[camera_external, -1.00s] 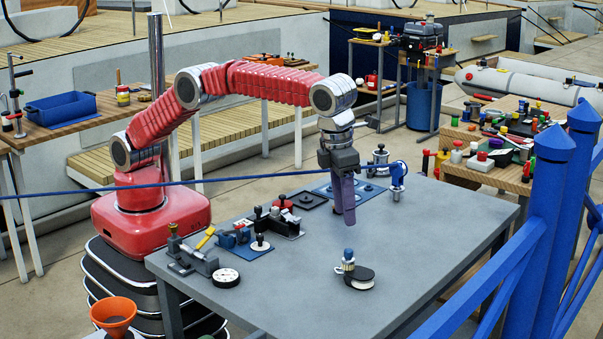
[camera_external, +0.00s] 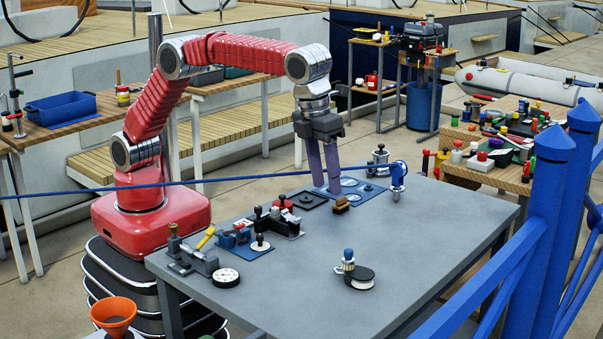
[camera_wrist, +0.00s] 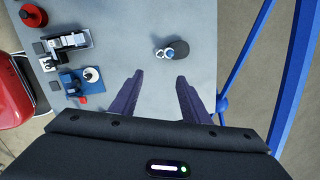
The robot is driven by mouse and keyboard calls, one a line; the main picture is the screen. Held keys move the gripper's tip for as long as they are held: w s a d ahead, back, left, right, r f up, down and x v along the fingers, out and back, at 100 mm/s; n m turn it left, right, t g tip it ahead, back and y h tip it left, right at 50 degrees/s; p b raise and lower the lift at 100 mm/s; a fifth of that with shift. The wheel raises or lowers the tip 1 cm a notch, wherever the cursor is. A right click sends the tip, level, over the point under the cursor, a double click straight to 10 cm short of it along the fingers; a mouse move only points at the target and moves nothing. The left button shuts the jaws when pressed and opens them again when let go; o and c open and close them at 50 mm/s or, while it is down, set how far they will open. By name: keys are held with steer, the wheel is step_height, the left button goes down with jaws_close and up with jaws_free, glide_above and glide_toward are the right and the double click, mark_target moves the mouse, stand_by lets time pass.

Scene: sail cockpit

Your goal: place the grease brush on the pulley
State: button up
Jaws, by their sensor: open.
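A small brown block (camera_external: 342,203) with a darker lower part lies on the grey table near the far blue mat; it may be the grease brush, but I cannot tell for sure. What looks like the pulley is a flat black disc (camera_external: 360,277) with a white part, nearer the front of the table. A small blue-topped piece (camera_external: 348,260) stands at its left side. The disc also shows in the wrist view (camera_wrist: 182,54). My gripper (camera_external: 328,190) is open and empty, just behind and left of the brown block. In the wrist view its purple fingers (camera_wrist: 161,100) stand apart.
A blue mat with pale rings (camera_external: 367,190), a silver spool-like part (camera_external: 379,158) and a blue-and-white fitting (camera_external: 397,178) are at the back. Clamps and tools (camera_external: 190,258) fill the left side. The table's middle is clear. A blue railing (camera_external: 540,220) borders the right.

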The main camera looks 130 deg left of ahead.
steer(key=s+d+r+n+t, duration=0.15)
steer(key=s+r+n, duration=0.3)
steer(key=s, duration=0.65)
steer(key=s+d+r+n+t, duration=0.1)
steer(key=s+d+r+n, duration=0.15)
steer(key=s+n, duration=0.55)
steer(key=s+f+n+t, duration=0.1)
steer(key=s+f+n, duration=0.3)
steer(key=s, duration=0.7)
steer(key=s+d+f+n+h, duration=0.1)
steer(key=s+f+n, duration=0.3)
steer(key=s, duration=0.8)
steer(key=shift+f+n+t, duration=0.35)
steer(key=shift+f, duration=0.05)
steer(key=shift+o, duration=0.6)
